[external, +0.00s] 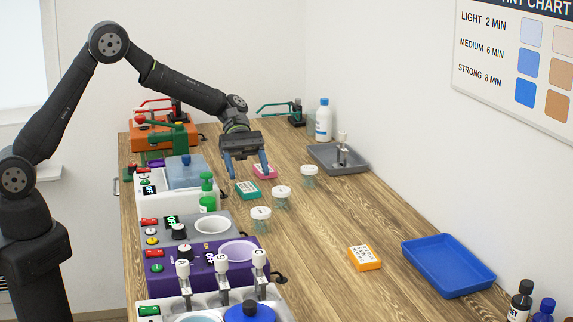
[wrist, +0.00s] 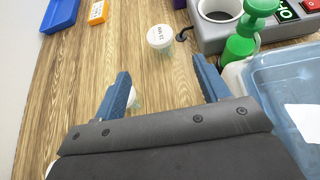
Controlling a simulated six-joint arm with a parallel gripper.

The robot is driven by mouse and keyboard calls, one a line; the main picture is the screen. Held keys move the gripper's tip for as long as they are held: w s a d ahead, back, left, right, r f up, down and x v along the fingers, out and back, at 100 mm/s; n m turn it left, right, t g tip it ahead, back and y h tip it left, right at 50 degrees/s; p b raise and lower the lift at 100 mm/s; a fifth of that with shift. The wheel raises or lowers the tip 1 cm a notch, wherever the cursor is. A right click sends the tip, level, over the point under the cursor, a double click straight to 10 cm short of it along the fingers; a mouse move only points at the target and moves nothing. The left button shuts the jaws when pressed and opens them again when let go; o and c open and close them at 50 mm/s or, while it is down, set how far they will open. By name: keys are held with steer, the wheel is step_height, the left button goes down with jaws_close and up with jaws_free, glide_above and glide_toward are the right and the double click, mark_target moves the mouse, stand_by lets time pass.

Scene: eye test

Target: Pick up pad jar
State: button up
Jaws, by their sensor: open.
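Three small clear jars with white lids stand in a slanting row on the wooden table: a near jar (external: 261,213), a middle jar (external: 281,191) and a far jar (external: 309,169). I cannot read which is the pad jar. My gripper (external: 248,172) is open and empty, pointing down above the table, left of the middle and far jars. In the wrist view, my gripper's (wrist: 162,72) blue fingers are spread. A labelled white-lidded jar (wrist: 159,37) stands beyond the fingertips, its text too small to read. Another jar (wrist: 134,97) is partly hidden by the left finger.
A green bottle (external: 207,190) and lab devices line the left side. A grey tray (external: 325,154) stands behind. An orange box (external: 364,257) and a blue tray (external: 447,263) are at right.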

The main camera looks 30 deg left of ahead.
glide_toward(261, 216)
steer(key=d+f, duration=0.1)
steer(key=s+d+f, duration=0.1)
steer(key=f, duration=0.1)
steer(key=shift+s+f, duration=0.1)
steer(key=shift+s, duration=0.05)
steer(key=x, duration=0.5)
steer(key=shift+f, duration=0.25)
steer(key=c, duration=1)
